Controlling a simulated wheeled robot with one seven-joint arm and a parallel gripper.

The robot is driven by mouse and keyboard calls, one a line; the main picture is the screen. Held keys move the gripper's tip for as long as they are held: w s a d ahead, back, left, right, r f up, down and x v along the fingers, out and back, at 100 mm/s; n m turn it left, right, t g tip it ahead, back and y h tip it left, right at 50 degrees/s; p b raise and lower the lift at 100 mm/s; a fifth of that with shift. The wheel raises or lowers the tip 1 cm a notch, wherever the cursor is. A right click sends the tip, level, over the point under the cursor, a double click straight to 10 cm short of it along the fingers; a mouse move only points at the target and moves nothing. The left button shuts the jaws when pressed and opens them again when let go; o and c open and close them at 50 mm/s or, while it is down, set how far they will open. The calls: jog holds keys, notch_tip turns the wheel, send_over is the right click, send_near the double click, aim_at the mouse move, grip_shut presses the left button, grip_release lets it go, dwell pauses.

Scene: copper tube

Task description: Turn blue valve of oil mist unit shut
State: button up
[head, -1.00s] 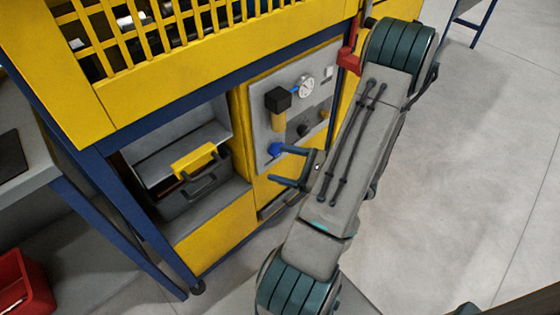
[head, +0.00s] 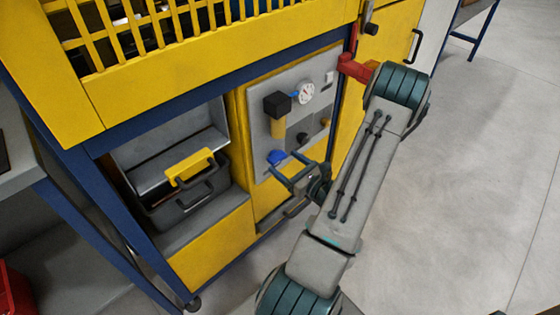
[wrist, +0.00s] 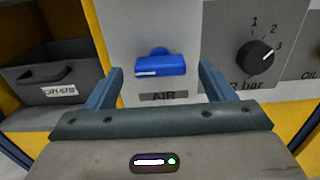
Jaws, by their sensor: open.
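The blue valve (head: 277,157) sits low on the grey panel (head: 257,131) of the oil mist unit. In the wrist view the blue valve (wrist: 160,66) has its handle lying crosswise above an "AIR" label. My gripper (head: 283,163) is open and empty, close in front of the valve. In the wrist view its fingertips (wrist: 162,72) stand one to each side of the handle, with gaps between. Whether the tips reach the depth of the handle I cannot tell.
A black dial (wrist: 257,56) marked 1 to 3 is right of the valve. A gauge (head: 304,93) and a black-topped regulator (head: 278,104) are above it. A dark toolbox (head: 186,200) sits in the open bay at left. A red part (head: 354,68) lies beside my arm.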

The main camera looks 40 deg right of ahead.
aim_at(281, 160)
jog(key=shift+w+a, duration=0.1)
jog(key=shift+w, duration=1.4)
jog(key=shift+c, duration=0.3)
jog(key=c, duration=0.9)
